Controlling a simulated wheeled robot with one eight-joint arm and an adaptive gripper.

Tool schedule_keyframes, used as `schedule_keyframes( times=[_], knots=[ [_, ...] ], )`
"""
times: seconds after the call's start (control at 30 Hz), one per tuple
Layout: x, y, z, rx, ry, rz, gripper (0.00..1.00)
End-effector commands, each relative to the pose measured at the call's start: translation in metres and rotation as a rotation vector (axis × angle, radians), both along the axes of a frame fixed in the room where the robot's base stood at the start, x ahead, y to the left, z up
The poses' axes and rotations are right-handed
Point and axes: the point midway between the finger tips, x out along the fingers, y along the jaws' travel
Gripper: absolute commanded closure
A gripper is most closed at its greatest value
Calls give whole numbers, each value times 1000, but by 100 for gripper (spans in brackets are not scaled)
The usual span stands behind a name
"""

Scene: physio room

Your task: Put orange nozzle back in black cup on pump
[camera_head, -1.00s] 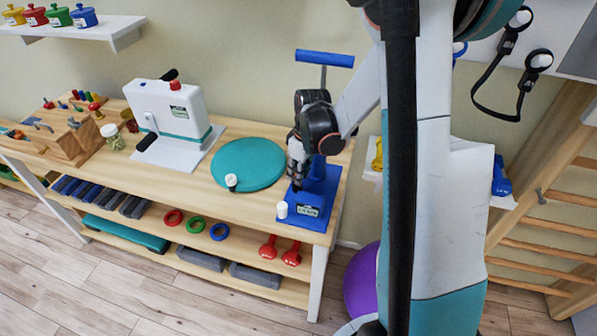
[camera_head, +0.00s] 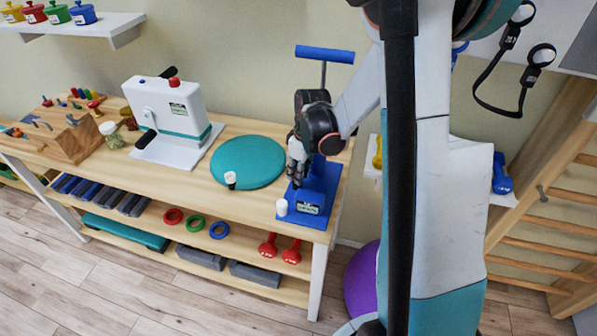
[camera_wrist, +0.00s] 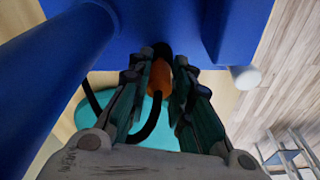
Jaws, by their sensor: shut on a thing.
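The blue pump (camera_head: 323,190) stands at the right end of the wooden bench, with a blue T-handle (camera_head: 325,53) on top. My gripper (camera_head: 297,174) is down beside the pump, above its base. In the wrist view my gripper (camera_wrist: 165,85) is shut on the orange nozzle (camera_wrist: 159,76), which sits between the dark fingers. A black hose (camera_wrist: 152,118) curves away from it. The nozzle's far end meets a dark round shape, the black cup (camera_wrist: 162,49), against the blue pump body. I cannot tell how deep the nozzle sits in it.
A white machine (camera_head: 170,115) stands farther left on the bench.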

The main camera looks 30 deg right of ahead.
Motion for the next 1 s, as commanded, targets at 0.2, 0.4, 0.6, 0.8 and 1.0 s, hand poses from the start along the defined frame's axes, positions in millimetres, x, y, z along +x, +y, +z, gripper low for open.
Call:
schedule_keyframes(
  times=[0.2, 0.4, 0.6, 0.8, 1.0],
  knots=[
    [0, 0, -4, 0, 0, 0, 100],
    [0, 0, -6, 0, 0, 0, 100],
    [0, 0, -6, 0, 0, 0, 57],
    [0, 0, -6, 0, 0, 0, 57],
    [0, 0, -6, 0, 0, 0, 55]
  ],
)
